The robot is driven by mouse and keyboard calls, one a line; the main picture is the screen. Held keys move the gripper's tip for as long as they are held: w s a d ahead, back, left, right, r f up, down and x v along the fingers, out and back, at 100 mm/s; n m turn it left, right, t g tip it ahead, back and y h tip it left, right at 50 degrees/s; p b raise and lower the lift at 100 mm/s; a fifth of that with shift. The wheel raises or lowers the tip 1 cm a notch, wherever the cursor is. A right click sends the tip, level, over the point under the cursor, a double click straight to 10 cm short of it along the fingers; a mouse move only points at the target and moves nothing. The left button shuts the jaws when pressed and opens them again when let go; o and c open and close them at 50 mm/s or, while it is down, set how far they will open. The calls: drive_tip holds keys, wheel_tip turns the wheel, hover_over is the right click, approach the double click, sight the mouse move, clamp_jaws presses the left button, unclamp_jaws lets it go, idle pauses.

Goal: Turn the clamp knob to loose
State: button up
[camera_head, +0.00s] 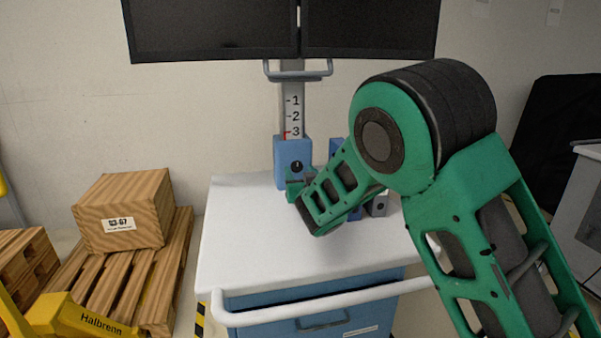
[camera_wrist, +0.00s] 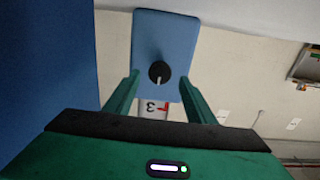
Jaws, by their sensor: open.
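The clamp knob (camera_head: 297,166) is a small dark round knob with a pale pointer line, on the front of a blue clamp block (camera_head: 282,150). The block sits around the grey column marked 1, 2, 3 (camera_head: 293,100), with a red mark near the 3. In the wrist view the knob (camera_wrist: 159,72) is on the blue block (camera_wrist: 163,35), ahead of and between my fingers. My gripper (camera_wrist: 158,88) is open, with one green finger at each side. In the head view my gripper (camera_head: 298,184) is just below the knob; contact cannot be told.
The white cart top (camera_head: 250,230) has a rail along its front. Dark monitors (camera_head: 215,28) hang above the column, with a grey handle (camera_head: 297,72) below. Other blue parts stand behind my arm. A wooden box (camera_head: 125,210) and pallet stand left of the cart.

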sight(296, 166)
drive_tip(key=shift+x, duration=1.2)
drive_tip(key=shift+c, duration=0.6)
drive_tip(key=c, duration=0.9)
